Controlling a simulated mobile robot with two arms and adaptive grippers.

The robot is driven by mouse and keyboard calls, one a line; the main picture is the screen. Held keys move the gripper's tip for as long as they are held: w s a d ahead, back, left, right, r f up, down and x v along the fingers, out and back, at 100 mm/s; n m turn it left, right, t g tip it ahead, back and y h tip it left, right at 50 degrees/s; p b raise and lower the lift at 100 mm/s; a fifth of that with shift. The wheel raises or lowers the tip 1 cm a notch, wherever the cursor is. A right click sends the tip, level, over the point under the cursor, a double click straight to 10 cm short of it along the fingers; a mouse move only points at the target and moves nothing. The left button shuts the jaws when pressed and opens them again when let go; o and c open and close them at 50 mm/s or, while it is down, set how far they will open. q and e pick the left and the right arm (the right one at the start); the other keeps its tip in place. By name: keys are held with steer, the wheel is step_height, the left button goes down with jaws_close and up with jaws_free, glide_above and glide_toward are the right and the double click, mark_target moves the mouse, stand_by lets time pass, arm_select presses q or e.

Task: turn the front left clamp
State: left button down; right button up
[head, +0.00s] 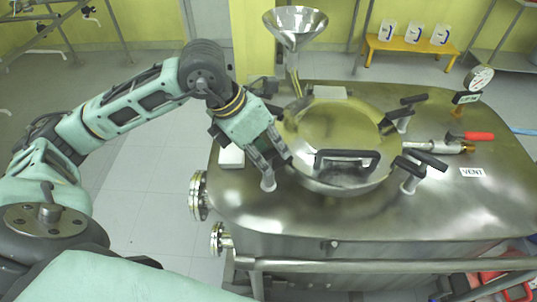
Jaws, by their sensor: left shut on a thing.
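The front left clamp (268,181) shows as a short grey post at the left front edge of the round metal lid (330,125). Its top is hidden behind my left gripper (272,160). My left gripper is shut on the clamp, reaching down from the upper left. The angle of the clamp's handle cannot be told. The lid lies on the steel reactor top (300,212) and has a black handle (346,157) at its front. My right gripper is not in view.
Other black-handled clamps stand at the lid's front right (420,165) and back right (400,115). A funnel (295,25) rises behind the lid. A gauge (478,79) and a red-handled valve (470,136) are at the right. A rail (390,265) runs along the front.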

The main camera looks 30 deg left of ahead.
arm_select(q)
steer(key=shift+s+d+f, duration=0.1)
stand_by(0.4)
steer(key=c, duration=1.7)
jaws_free()
steer(key=shift+o, duration=0.2)
steer(key=shift+r, duration=0.35)
steer(key=v, duration=1.1)
steer(key=shift+s+r, duration=0.15)
